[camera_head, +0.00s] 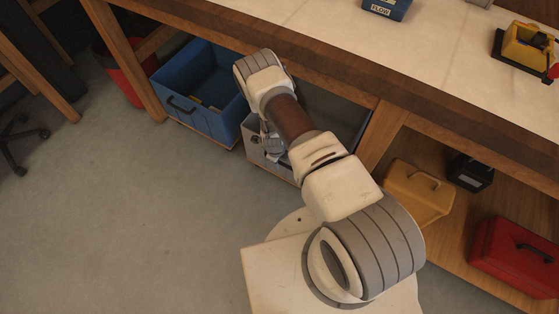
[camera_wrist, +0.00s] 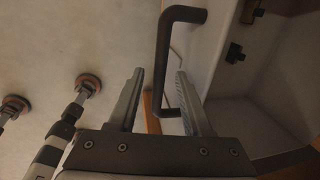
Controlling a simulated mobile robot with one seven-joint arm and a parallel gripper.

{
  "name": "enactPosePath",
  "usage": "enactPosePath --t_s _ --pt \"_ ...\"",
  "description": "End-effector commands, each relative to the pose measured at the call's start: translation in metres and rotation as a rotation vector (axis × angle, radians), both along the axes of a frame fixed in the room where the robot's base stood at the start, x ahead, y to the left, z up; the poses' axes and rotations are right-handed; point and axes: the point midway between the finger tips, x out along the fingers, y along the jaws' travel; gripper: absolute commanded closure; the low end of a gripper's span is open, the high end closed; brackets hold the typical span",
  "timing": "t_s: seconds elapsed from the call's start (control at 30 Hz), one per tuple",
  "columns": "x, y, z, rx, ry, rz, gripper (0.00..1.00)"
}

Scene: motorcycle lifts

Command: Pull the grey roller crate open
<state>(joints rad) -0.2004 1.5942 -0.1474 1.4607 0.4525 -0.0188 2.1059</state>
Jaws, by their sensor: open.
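The grey roller crate (camera_head: 258,154) stands on the floor under the workbench, right of a blue crate. My arm covers much of it in the head view. In the wrist view, its pale wall (camera_wrist: 207,40) is at the right, and its dark bar handle (camera_wrist: 164,55) stands out from that wall. My gripper (camera_wrist: 160,78) is open, with one finger on each side of the handle. The handle passes between the fingers, and I see a gap on the left finger's side. My gripper (camera_head: 271,145) is partly hidden by my arm in the head view.
The blue crate (camera_head: 196,113) is close on the left, with a wooden bench leg (camera_head: 134,72) beyond it. Another bench post (camera_head: 382,135) is to the right, then a shelf with a yellow case (camera_head: 418,190) and red toolbox (camera_head: 515,257). The floor (camera_head: 130,215) in front is clear.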

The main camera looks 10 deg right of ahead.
Motion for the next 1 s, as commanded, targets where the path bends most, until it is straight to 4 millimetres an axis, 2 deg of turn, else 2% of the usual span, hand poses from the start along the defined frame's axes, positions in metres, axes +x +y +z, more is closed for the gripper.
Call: enactPosePath --t_s 0.17,0.27,0.47,1.0 --pt "0.0001 -0.0001 0.0001 0.0 0.0 0.0 0.51" --pt "0.0001 -0.0001 0.0002 0.0 0.0 0.0 0.65" --pt "0.0002 0.0001 0.0004 0.0 0.0 0.0 1.0" --pt "-0.0001 0.0003 0.0005 0.0 0.0 0.001 1.0"
